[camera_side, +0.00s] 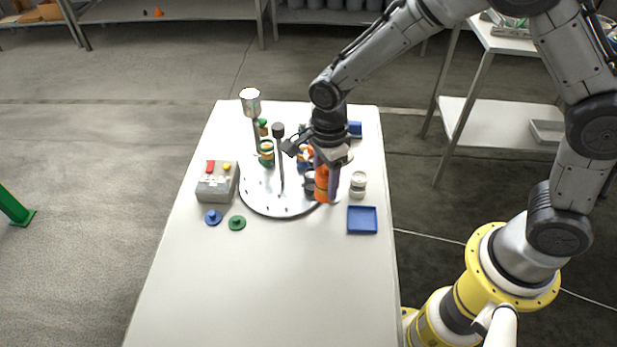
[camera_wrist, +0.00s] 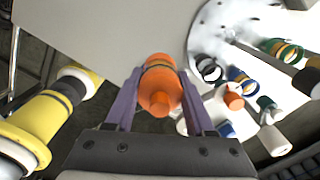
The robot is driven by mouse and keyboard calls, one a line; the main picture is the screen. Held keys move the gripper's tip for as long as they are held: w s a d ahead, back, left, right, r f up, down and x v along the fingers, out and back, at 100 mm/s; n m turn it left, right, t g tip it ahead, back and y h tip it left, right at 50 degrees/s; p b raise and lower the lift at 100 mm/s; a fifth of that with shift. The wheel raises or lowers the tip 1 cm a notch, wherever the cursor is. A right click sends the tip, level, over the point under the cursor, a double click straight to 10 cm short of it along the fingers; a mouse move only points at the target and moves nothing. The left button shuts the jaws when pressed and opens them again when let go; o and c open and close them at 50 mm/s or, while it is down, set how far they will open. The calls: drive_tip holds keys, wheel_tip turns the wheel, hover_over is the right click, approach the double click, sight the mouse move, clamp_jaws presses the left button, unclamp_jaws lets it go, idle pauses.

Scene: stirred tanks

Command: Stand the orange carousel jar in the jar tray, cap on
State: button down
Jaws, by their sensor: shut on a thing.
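The orange jar (camera_side: 321,186) is between my gripper's purple fingers at the front right edge of the white carousel (camera_side: 262,204). My gripper (camera_side: 328,185) points down and is shut on it. In the wrist view the orange jar (camera_wrist: 161,75) has a dark band, and an orange knobbed top like a cap faces the camera, between the fingertips of my gripper (camera_wrist: 158,88). The jar looks upright; I cannot tell whether its base is clear of the surface. The empty blue square tray (camera_side: 362,220) lies on the table to the right of the jar and nearer the front.
Several banded jars, one of them green (camera_side: 266,154), stand on the carousel around a dark-topped post (camera_side: 278,131). A white jar (camera_side: 358,185) stands behind the tray. A grey button box (camera_side: 216,183), a blue lid (camera_side: 212,217) and a green lid (camera_side: 237,223) are left. The front table is clear.

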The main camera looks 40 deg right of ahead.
drive_tip(key=shift+s+d+r, duration=0.1)
drive_tip(key=shift+s+r, duration=0.05)
drive_tip(key=shift+s, duration=0.1)
drive_tip(key=s+d+f+m, duration=0.1)
drive_tip(key=s+d+m, duration=0.1)
drive_tip(key=s+d, duration=0.5)
drive_tip(key=s+d+m, duration=0.1)
drive_tip(key=s+d, duration=0.2)
drive_tip(key=s, duration=0.8)
hover_over(361, 220)
wheel_tip(361, 220, down, 10)
drive_tip(key=shift+s+r, duration=0.1)
drive_tip(key=shift+r, duration=0.15)
drive_tip(key=shift+f, duration=1.6)
drive_tip(key=shift+c, duration=1.3)
unclamp_jaws()
drive_tip(key=shift+f, duration=0.15)
